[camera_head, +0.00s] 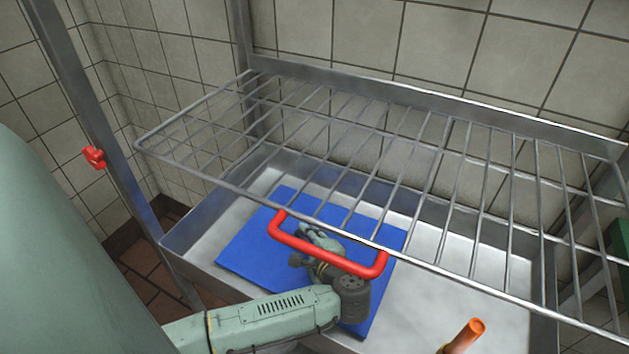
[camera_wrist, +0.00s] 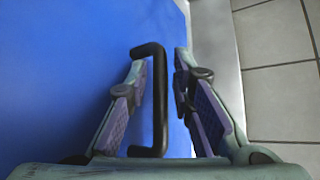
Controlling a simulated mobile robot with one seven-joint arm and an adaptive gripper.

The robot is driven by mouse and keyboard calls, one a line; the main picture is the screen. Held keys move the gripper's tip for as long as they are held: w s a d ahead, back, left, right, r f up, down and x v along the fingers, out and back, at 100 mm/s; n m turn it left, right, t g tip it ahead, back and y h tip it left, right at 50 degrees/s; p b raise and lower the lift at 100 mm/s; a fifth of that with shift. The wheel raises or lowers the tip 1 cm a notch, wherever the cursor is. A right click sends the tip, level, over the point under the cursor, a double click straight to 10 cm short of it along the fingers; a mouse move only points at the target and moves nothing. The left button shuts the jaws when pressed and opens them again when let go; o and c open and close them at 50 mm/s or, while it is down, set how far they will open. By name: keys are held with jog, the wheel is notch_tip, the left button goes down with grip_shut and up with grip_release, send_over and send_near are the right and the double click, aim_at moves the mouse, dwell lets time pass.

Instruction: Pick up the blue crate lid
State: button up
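The blue crate lid (camera_head: 248,248) lies flat in a metal tray below a wire rack. In the wrist view the lid (camera_wrist: 60,80) fills the left side and has a black bracket-shaped handle (camera_wrist: 159,100). My gripper (camera_head: 318,238) is over the lid, partly hidden behind a red handle. In the wrist view my gripper (camera_wrist: 160,68) is open, with one finger on each side of the black handle. The handle looks closer to the left finger, and I cannot tell whether they touch.
The wire rack (camera_head: 300,105) spans above the tray (camera_head: 430,290). The red handle (camera_head: 325,262) projects from the rack's front edge, close to my arm. A metal post (camera_head: 100,130) stands at left. An orange cylindrical piece (camera_head: 467,336) is at the lower right.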

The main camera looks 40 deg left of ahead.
jog(key=shift+c, duration=0.2)
grip_shut()
dwell(0.4)
